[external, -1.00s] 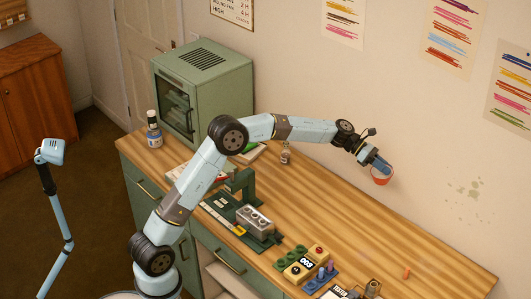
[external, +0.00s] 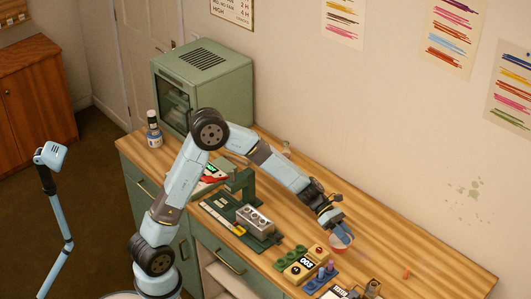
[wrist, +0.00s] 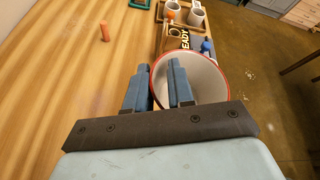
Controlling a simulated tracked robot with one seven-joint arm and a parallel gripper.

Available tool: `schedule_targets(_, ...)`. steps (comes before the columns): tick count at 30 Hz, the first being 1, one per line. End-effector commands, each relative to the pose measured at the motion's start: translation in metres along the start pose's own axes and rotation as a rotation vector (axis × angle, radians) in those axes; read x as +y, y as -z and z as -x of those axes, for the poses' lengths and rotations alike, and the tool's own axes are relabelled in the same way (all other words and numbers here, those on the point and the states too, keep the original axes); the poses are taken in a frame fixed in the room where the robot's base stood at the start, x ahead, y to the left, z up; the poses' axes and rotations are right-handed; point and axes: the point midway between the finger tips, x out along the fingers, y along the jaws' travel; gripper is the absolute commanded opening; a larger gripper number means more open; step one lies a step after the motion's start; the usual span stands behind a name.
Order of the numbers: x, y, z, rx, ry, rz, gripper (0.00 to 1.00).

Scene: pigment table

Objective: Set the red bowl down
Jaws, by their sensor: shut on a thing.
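The red bowl (external: 342,243) is in my gripper (external: 330,222), over the right part of the wooden table in the external view. In the wrist view my gripper (wrist: 160,82) pinches the wall of the red bowl (wrist: 213,78). One finger is inside the bowl and the other is outside. The bowl has a red rim and a pale, empty-looking inside. It looks low over the table, but I cannot tell whether its base touches the wood. My gripper hides part of its rim.
The yellow block marked 003 (external: 300,267) and a blue rack of pegs (external: 322,277) stand close to the bowl on the near side. A small orange piece (external: 406,273) stands to the right. The table's wall side (external: 400,235) is clear.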

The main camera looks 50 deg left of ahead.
Motion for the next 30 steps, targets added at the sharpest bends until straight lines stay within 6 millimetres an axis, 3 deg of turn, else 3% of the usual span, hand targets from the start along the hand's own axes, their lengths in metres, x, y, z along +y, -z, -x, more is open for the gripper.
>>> schedule_targets(3,-0.008,0.009,-0.002,0.008,0.005,-0.001,0.0)
schedule_targets(7,0.001,0.01,-0.011,0.009,0.007,-0.001,0.0)
schedule_targets(20,0.071,-0.003,-0.064,0.009,0.008,-0.002,0.0)
schedule_targets(30,0.113,0.017,-0.098,0.009,0.007,-0.002,0.0)
